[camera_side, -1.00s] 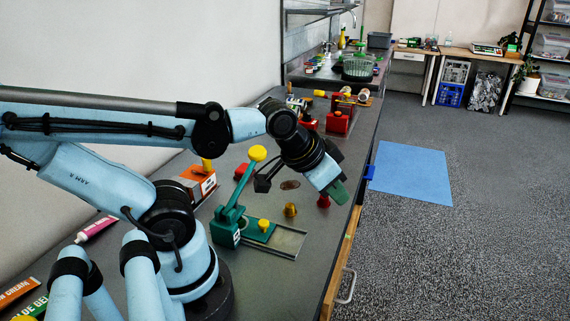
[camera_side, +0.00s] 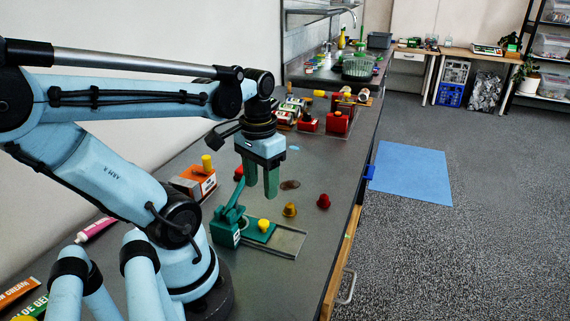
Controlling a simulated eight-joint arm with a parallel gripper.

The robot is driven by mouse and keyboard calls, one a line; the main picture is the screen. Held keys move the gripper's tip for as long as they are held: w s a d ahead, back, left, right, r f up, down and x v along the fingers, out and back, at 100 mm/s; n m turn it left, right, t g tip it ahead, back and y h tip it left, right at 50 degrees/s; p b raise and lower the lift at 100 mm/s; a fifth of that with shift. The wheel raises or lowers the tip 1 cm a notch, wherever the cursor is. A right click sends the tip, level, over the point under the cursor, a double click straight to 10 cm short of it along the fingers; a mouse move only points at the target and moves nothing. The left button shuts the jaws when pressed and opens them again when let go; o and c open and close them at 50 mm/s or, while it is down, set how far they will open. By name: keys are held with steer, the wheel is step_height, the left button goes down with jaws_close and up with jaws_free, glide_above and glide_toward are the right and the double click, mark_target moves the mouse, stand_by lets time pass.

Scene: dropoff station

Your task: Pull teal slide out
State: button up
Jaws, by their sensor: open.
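The teal slide (camera_side: 258,232) is a flat plate with a yellow knob (camera_side: 263,225) on top. It sits at the left end of a grey metal track (camera_side: 288,242), beside the teal block (camera_side: 226,230). A teal lever (camera_side: 231,204) leans up and right from that block. Its upper part and yellow knob are hidden at my gripper. My gripper (camera_side: 261,192) points down with its two green fingers apart and nothing seen between them. Its fingertips appear above and behind the slide's knob in the picture; their exact distance from the lever cannot be told.
An orange and white box (camera_side: 195,183) with a yellow knob stands left of my gripper. A brass knob (camera_side: 290,209) and a red knob (camera_side: 324,201) stand to the right. Red devices (camera_side: 337,122) stand farther back. The bench's right edge is near the track.

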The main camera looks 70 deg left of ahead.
mark_target(264, 222)
steer(key=shift+f, duration=4.9)
jaws_close()
